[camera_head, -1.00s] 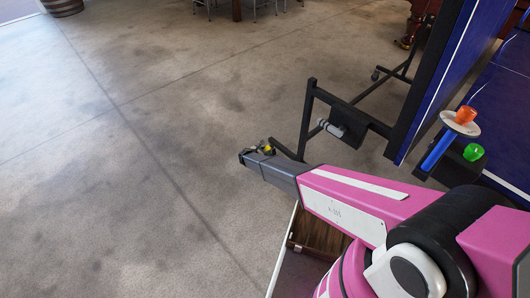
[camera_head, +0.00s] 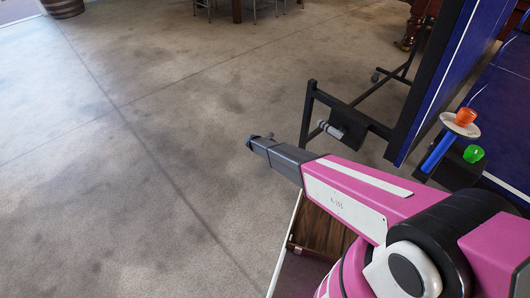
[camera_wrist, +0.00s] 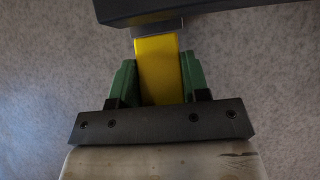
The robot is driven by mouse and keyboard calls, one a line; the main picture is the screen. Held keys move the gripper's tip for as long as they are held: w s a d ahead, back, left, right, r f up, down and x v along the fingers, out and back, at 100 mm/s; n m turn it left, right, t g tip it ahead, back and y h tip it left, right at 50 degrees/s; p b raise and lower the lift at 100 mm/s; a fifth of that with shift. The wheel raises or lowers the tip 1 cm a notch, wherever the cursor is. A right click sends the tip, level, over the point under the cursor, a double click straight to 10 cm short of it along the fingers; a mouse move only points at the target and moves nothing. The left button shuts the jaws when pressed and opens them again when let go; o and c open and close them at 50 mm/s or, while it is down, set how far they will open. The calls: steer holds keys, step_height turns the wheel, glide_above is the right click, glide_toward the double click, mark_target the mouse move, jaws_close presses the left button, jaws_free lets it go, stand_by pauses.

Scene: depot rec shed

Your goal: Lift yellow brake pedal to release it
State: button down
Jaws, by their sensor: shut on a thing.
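The yellow brake pedal (camera_wrist: 157,62) stands upright in the wrist view, under a dark frame bar (camera_wrist: 205,12). My gripper (camera_wrist: 158,78) has its two green fingers on either side of the pedal, shut on it. The pedal's lower end is hidden behind the gripper's dark palm plate. In the head view my grey wrist end (camera_head: 275,152) is over the floor near the table's black leg frame. My fingers and the pedal cannot be made out there.
The blue folded table (camera_head: 440,75) stands upright at the right on a black wheeled frame (camera_head: 309,115). The concrete floor at left is clear.

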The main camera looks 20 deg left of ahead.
steer(key=shift+w+r+g+y, duration=0.1)
steer(key=shift+r+g+y, duration=0.25)
steer(key=shift+g, duration=0.35)
steer(key=shift+f, duration=0.1)
steer(key=c, duration=0.6)
jaws_free()
steer(key=v, duration=1)
steer(key=shift+r, duration=0.4)
